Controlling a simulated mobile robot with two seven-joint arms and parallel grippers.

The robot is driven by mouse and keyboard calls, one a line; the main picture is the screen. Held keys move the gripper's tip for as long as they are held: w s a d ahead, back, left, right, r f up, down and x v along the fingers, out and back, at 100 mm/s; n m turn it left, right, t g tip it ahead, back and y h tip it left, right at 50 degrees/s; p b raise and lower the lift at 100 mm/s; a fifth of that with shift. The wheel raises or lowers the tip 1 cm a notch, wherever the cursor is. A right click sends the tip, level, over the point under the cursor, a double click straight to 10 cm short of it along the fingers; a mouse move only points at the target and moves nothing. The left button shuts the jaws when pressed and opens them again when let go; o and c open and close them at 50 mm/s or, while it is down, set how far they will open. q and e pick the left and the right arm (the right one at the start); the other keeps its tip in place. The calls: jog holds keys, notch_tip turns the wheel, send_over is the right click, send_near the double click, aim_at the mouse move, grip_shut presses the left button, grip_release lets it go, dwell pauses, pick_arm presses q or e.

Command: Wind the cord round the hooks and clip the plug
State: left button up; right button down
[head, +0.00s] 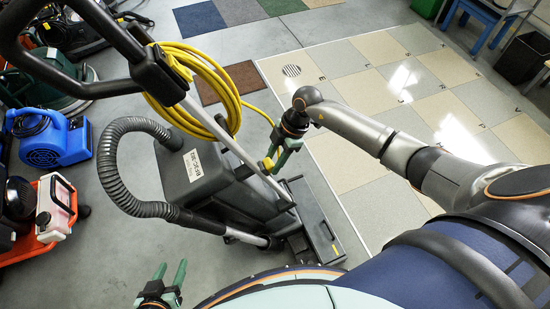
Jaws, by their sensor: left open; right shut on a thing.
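The yellow cord (215,78) hangs in several loops on the upright handle of a grey floor machine (194,167). The loops hide the hooks. A free length of cord runs right from the coil to my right gripper (271,160). That gripper is shut on a small yellow piece at the cord's end, which looks like the plug (267,164), just right of the machine's body. My fingers partly cover it. My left gripper (171,270) is open and empty at the bottom edge, well below the machine and apart from it.
A ribbed grey hose (107,167) loops out on the machine's left. A blue blower (45,142) and an orange-and-white unit (52,210) stand at the left. Carpet samples and a tiled floor area (380,75) lie behind and right. Grey floor between is clear.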

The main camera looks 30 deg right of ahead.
jog(key=shift+c, duration=1.7)
grip_release()
pick_arm(q)
jog(key=shift+s+a+p, duration=0.5)
jog(key=shift+a+p, duration=0.35)
jog(key=shift+a, duration=0.05)
pick_arm(e)
jog(key=v, duration=1.2)
jog(key=shift+r, duration=0.25)
pick_arm(q)
jog(key=shift+s+f, duration=0.1)
pick_arm(e)
jog(key=shift+d, duration=0.1)
